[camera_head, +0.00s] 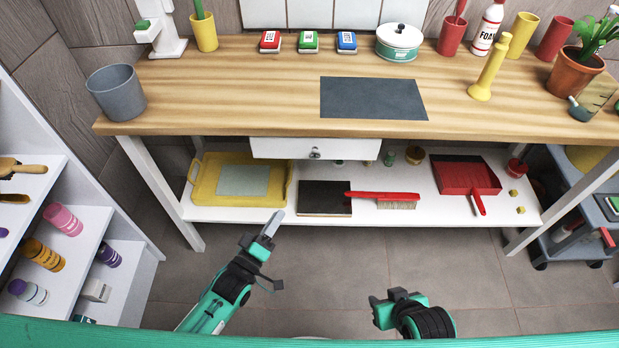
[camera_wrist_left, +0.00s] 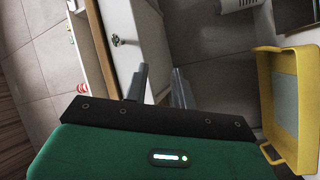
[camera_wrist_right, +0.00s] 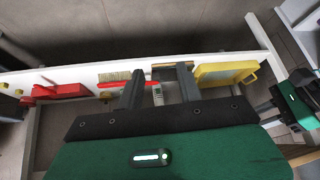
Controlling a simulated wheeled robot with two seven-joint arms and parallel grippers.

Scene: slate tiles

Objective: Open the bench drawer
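The bench drawer (camera_head: 280,148) has a white front under the wooden bench top, with a small metal knob (camera_head: 315,153) in its middle. No inside of the drawer shows, and it looks closed. In the left wrist view the drawer knob (camera_wrist_left: 116,40) is beyond the fingers, to their upper left. My left gripper (camera_head: 274,254) is open and empty, in front of the bench and lower left of the knob, apart from it. My right gripper (camera_head: 384,303) is lower right of the knob and farther from the bench; its fingers stand apart and empty in the right wrist view (camera_wrist_right: 160,85).
The lower shelf holds a yellow tray (camera_head: 203,188), a dark board (camera_head: 324,199), a red brush (camera_head: 385,199) and a red dustpan (camera_head: 466,178). White shelves (camera_head: 75,245) stand at left, a grey cart (camera_head: 570,215) at right. The floor before the bench is clear.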

